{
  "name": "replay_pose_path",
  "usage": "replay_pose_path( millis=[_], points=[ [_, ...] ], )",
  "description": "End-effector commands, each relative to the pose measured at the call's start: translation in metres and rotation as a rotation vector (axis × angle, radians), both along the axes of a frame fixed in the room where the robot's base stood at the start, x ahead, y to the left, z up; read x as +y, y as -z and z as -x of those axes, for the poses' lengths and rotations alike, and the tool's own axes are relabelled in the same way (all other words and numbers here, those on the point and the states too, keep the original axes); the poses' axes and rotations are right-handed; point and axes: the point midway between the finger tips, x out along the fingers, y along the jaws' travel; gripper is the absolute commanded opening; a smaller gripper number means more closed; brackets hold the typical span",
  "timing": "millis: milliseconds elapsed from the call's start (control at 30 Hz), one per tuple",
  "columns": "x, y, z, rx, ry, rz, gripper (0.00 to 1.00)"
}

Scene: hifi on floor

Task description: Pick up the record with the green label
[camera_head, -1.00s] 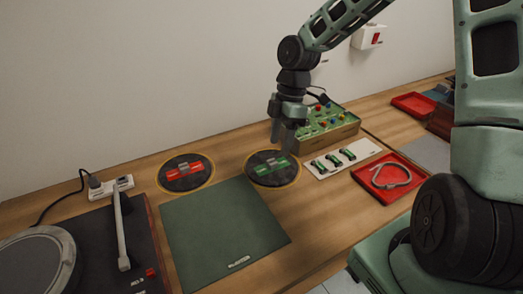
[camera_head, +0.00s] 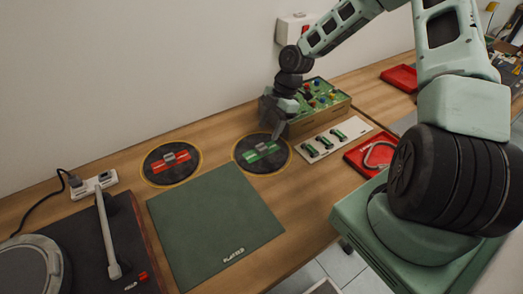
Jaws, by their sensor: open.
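The record with the green label (camera_head: 251,160) lies flat on the wooden table, a black disc with a yellowish ring around it and a grey piece at its middle. My gripper (camera_head: 277,127) is open, just above the record's right upper edge and pointing down. I cannot tell whether a fingertip touches the record. A second black record with a red label (camera_head: 157,167) lies flat to its left.
A green square mat (camera_head: 213,225) lies in front of the records. A turntable (camera_head: 88,245) is at the left, with a power strip (camera_head: 93,185) behind it. A green box with knobs (camera_head: 318,110), a white strip with green pieces (camera_head: 330,140) and a red tray (camera_head: 367,155) stand to the right.

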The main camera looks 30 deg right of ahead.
Motion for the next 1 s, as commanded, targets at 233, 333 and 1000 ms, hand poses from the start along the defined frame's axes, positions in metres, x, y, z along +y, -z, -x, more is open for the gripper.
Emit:
replay_pose_path(
  millis=[233, 333, 1000],
  points=[
    [0.008, 0.017, 0.001, 0.002, 0.0, 0.0, 0.55],
    [0.013, 0.027, 0.002, 0.003, -0.003, 0.0, 0.55],
    [0.026, 0.062, 0.002, -0.001, 0.001, 0.002, 0.18]
  ],
)
